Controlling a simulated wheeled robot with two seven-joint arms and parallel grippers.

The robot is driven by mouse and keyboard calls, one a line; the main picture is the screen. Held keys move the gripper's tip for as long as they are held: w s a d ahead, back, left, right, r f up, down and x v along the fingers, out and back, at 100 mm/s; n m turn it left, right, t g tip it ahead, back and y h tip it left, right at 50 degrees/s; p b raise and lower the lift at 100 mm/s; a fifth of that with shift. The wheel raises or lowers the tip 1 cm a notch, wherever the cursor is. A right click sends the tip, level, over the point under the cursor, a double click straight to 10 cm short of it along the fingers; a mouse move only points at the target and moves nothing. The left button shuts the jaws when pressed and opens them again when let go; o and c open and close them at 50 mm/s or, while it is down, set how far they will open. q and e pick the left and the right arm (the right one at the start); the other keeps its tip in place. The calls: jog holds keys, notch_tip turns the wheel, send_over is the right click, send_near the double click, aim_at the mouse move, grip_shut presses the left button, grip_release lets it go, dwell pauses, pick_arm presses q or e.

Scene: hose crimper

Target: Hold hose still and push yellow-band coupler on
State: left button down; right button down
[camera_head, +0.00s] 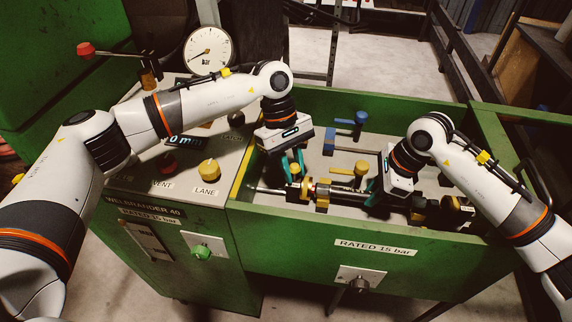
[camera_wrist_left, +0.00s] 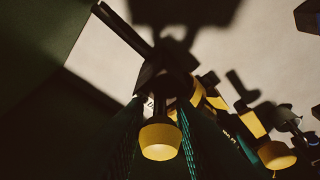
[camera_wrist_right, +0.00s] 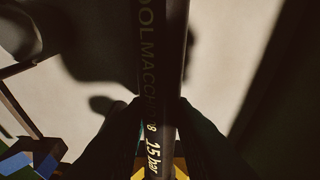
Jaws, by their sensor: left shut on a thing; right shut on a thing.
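My left gripper (camera_head: 294,176) points down into the green trough and is shut. Whether the hose end touches or enters the coupler is too dark and small to tell.
A yellow-handled clamp (camera_head: 361,169) and a blue-handled clamp (camera_head: 360,119) stand in the trough behind the grippers. The green trough wall (camera_head: 330,235) runs along the front. A control panel with a yellow knob (camera_head: 208,169) and a pressure gauge (camera_head: 208,50) is at left.

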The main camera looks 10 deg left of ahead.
pick_arm(q)
jog(key=c, duration=1.6)
grip_release()
jog(key=shift+d, duration=0.2)
pick_arm(e)
jog(key=shift+r, duration=0.1)
pick_arm(q)
jog(key=o, duration=0.3)
jog(key=shift+d, duration=0.1)
pick_arm(e)
jog(key=shift+d, duration=0.2)
pick_arm(q)
jog(key=v, duration=1.2)
pick_arm(e)
jog(key=c, duration=1.2)
grip_release()
jog(key=shift+a, duration=0.1)
jog(key=shift+o, duration=0.2)
